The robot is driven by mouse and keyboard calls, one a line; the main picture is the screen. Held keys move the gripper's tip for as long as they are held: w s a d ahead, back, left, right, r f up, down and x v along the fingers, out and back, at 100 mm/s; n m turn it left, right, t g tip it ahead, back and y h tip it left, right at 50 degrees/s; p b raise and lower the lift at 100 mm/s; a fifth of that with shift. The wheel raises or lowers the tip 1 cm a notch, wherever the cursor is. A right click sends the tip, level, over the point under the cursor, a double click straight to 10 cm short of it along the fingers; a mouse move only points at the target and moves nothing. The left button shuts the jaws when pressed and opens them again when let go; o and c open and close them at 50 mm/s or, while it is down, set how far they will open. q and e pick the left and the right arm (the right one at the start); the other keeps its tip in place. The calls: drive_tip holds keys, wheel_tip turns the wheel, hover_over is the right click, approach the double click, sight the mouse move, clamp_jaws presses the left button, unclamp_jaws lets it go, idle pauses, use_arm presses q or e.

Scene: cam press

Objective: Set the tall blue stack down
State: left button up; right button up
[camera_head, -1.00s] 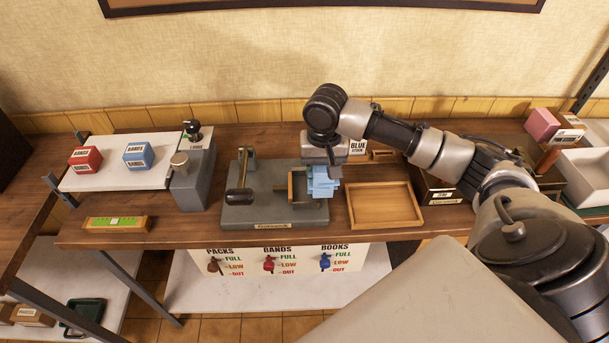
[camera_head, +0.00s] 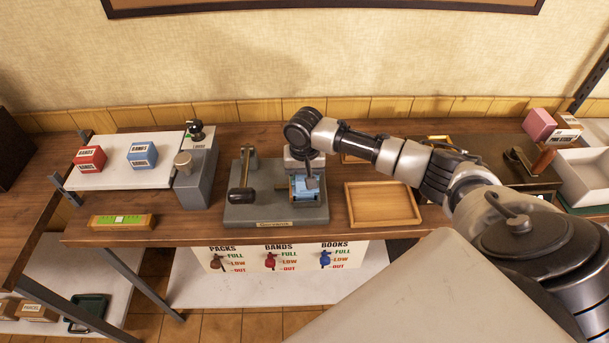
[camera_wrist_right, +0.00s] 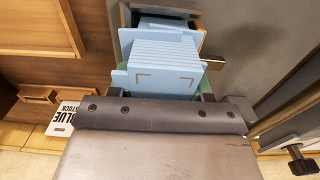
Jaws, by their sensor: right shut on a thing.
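The tall blue stack (camera_head: 303,188) is a pile of light blue sheets at the right part of the grey press (camera_head: 275,213). In the right wrist view the stack (camera_wrist_right: 165,58) shows several layered sheets with corner marks on the nearest one. My right gripper (camera_head: 311,183) is shut on the blue stack, over the press's wooden-sided holder. Whether the stack's underside touches the press bed is hidden. My left gripper is not in view.
An empty wooden tray (camera_head: 383,205) lies right of the press. The press's lever (camera_head: 241,180) stands to the left. A grey post (camera_head: 195,178), a white shelf with red (camera_head: 90,159) and blue (camera_head: 142,155) boxes, and a green-windowed gauge (camera_head: 121,221) are further left.

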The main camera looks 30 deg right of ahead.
drive_tip(key=shift+f, duration=0.1)
drive_tip(key=o, duration=1.1)
wheel_tip(320, 180, up, 12)
drive_tip(key=shift+r+b, duration=0.15)
drive_tip(key=shift+b, duration=0.65)
